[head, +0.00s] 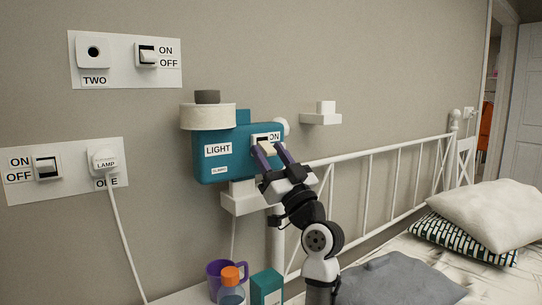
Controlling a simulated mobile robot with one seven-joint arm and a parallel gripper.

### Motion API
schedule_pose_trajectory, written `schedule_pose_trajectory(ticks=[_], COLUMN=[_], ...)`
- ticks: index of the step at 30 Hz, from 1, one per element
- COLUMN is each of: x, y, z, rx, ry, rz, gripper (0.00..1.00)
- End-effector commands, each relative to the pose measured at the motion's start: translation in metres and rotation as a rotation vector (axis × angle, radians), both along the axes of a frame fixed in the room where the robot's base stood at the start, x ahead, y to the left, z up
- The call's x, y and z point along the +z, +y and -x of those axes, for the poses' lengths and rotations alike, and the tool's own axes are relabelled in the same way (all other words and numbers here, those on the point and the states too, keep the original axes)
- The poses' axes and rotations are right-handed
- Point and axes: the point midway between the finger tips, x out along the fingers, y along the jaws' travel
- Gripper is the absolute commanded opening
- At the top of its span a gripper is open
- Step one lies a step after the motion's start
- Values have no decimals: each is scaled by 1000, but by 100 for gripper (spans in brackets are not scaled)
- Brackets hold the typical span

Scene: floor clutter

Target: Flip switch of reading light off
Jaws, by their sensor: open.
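The reading light (205,168) is a teal box on the wall, labelled LIGHT, with a white drum and a grey knob on its upper left. Its switch (266,149) sits at the right of the front face beside an ON label. My gripper (264,149) is in front of this switch with its two purple fingers open, one on either side of it. The fingers partly cover the switch, and any OFF label is hidden. I cannot tell whether the fingers touch the switch.
Two wall plates with ON/OFF switches, TWO (112,72) and ONE (75,190), are at left; a lamp plug (104,162) sits in ONE. Below are a purple mug (218,281), an orange-capped bottle (231,283) and a teal box (267,287). A white bed frame (380,153) and pillows (490,212) are at right.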

Motion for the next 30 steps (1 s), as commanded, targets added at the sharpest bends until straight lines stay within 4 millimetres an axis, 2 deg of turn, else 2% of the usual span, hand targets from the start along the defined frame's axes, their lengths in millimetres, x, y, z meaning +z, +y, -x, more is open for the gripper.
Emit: schedule_pose_trajectory(ticks=[5,19,24,30], x=[-11,-74,-84,-87], y=[-7,-52,-61,-63], z=[8,71,83,87], rx=[-2,-2,0,0], ry=[0,1,1,0], rz=[0,-1,-1,0], gripper=[46,46,46,46])
